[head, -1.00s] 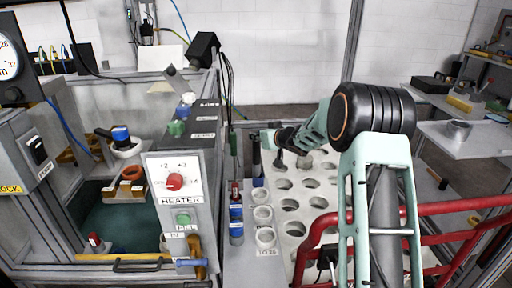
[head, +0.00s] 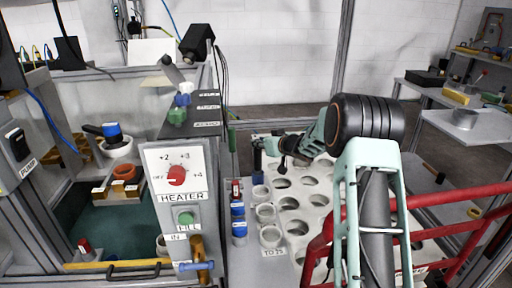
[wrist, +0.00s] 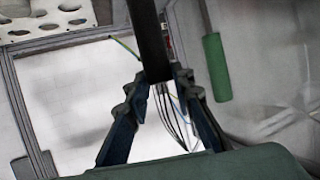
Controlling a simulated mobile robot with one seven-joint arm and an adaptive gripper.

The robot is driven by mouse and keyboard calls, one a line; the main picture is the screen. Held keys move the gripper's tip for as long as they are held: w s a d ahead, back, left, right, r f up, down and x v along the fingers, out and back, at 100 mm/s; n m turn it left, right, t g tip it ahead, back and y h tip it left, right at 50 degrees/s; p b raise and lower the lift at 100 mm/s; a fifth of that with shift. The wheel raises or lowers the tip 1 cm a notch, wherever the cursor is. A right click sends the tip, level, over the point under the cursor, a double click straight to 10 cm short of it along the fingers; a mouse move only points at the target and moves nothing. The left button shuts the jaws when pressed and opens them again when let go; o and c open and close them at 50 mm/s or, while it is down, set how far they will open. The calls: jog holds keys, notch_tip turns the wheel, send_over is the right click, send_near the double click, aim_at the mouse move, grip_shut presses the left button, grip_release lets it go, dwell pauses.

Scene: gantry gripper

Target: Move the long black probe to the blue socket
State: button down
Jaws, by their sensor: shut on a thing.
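The long black probe (head: 257,161) hangs about upright at the far end of the grey strip in the head view. My gripper (head: 265,147) is shut on its upper part. In the wrist view the dark probe (wrist: 149,38) runs between the fingers of my gripper (wrist: 160,85). The probe's lower end is near the strip's far end; I cannot tell whether it touches anything. Blue cylindrical pieces (head: 238,210) stand on the strip, left of the white rings. I cannot tell whether one of them is the blue socket.
White ring holders (head: 266,213) line the strip. A white plate with round holes (head: 315,199) lies right of it. The heater panel (head: 177,176) stands left, with a tank and a blue-capped vessel (head: 112,131) beyond. A red rail (head: 450,212) crosses at right.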

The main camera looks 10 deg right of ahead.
jog(key=shift+d+f, duration=0.1)
jog(key=c, duration=1.7)
grip_release()
jog(key=p+v, duration=0.2)
jog(key=v, duration=1)
